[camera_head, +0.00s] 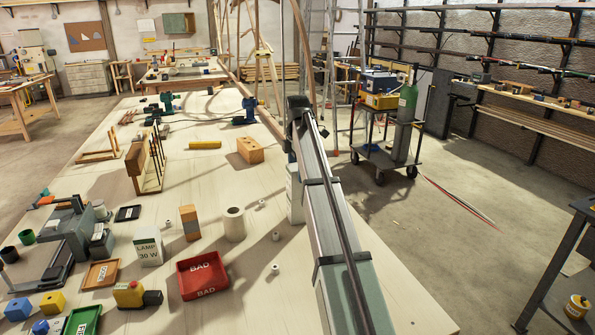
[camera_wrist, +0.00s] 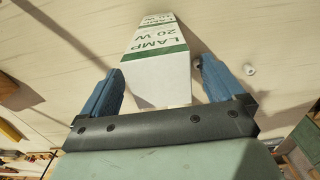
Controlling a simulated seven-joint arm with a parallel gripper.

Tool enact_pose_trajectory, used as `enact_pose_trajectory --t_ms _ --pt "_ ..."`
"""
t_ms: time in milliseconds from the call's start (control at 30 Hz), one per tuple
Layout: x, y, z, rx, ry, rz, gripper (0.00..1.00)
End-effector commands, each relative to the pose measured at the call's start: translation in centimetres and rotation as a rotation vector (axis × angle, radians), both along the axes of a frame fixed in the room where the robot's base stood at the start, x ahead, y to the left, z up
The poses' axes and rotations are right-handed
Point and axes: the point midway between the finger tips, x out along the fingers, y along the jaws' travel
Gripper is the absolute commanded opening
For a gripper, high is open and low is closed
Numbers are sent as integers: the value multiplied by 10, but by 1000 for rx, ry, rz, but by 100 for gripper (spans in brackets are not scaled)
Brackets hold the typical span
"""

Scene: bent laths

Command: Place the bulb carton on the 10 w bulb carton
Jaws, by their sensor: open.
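In the wrist view a white carton with green bands, marked LAMP 20 W (camera_wrist: 158,72), lies between the two blue fingers of my gripper (camera_wrist: 160,88). The fingers are open, with a finger on each side of its near end. I cannot tell whether they touch it. In the head view a white carton (camera_head: 294,192) stands beside my arm, partly hidden by it. Another carton, marked LAMP 30 W (camera_head: 148,248), stands upright on the bench at left. My gripper is hidden in the head view.
Small white pieces (camera_head: 275,269) lie on the bench. A wooden block (camera_head: 250,150) is farther back. The front right bench is fairly clear.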

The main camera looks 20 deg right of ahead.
Motion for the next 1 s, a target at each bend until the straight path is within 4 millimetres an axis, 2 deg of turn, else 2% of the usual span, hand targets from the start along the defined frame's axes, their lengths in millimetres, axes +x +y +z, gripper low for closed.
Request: enact_pose_trajectory --t_ms 300,500,1000 --pt "1 0 44 0 -1 0 96" --pt "1 0 66 0 0 0 96" --pt "0 0 68 0 1 0 96"
